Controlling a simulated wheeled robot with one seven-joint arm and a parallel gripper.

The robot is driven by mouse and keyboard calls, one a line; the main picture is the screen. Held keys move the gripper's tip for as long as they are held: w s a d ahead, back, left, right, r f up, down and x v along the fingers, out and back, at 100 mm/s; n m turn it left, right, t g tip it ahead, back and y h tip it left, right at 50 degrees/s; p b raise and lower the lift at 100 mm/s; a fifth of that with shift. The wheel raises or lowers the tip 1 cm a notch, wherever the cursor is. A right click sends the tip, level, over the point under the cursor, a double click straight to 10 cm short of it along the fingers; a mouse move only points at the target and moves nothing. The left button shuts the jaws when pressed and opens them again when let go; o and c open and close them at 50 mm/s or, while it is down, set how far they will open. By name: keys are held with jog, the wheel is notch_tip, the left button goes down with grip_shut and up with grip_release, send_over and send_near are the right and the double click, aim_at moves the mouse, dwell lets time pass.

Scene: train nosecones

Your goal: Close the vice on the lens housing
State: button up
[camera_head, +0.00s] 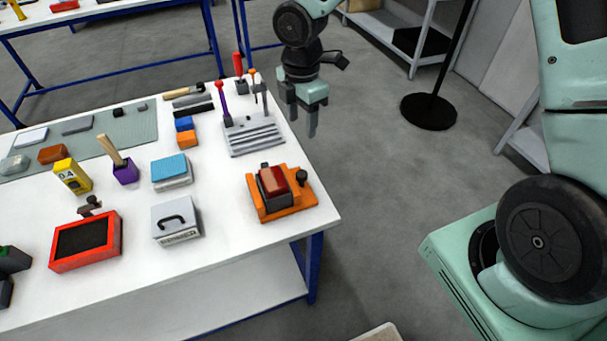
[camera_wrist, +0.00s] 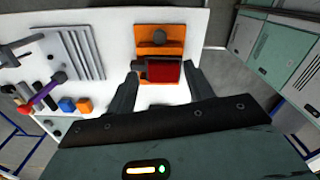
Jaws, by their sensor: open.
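The orange vice (camera_head: 311,197) stands near the right corner of the white table. A dark red block, which looks like the lens housing (camera_head: 272,181), sits in it between dark parts. A dark round knob (camera_head: 302,176) is on the vice's right side; it also shows in the wrist view (camera_wrist: 158,37). My gripper (camera_head: 302,118) is open and empty, in the air beyond the table's right edge, fingers pointing down. In the wrist view the vice (camera_wrist: 145,49) and the red housing (camera_wrist: 163,71) appear between and beyond my fingertips. Whether the jaws touch the housing I cannot tell.
A grey slotted rack (camera_head: 255,139) with upright tools stands behind the vice. A grey box with a handle (camera_head: 175,220), a blue-topped block (camera_head: 171,170) and a red tray (camera_head: 86,242) lie to the left. The floor right of the table is clear up to a black stand (camera_head: 428,111).

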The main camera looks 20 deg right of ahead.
aim_at(302, 174)
notch_tip(302, 174, down, 17)
jog(key=p, duration=0.3)
jog(key=shift+f, duration=0.15)
